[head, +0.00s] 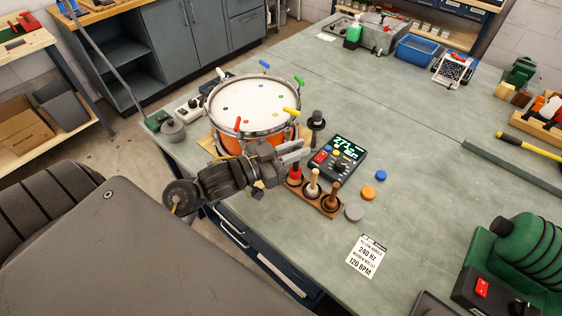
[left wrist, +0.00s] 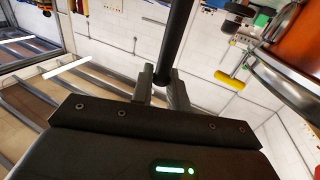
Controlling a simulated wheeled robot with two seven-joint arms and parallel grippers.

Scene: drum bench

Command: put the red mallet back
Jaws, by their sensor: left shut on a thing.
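My left gripper (head: 292,153) is shut on a shaft, which I take to be that of the red mallet (head: 295,172). The mallet's red part shows just below the fingers, over the left place of the brown mallet rack (head: 325,208). I cannot tell whether it is seated or slightly above. In the left wrist view, the shaft (left wrist: 178,38) looks dark and runs upward from between the fingers (left wrist: 163,90). A beige mallet (head: 313,184) and a brown mallet (head: 333,192) stand in the rack's other places. My right gripper is out of view.
An orange drum (head: 256,102) with coloured knobs stands behind the gripper. A black control box (head: 340,157) with a lit display lies behind the rack. Orange, blue and grey discs and a printed card (head: 366,257) lie to the right. The bench middle is clear.

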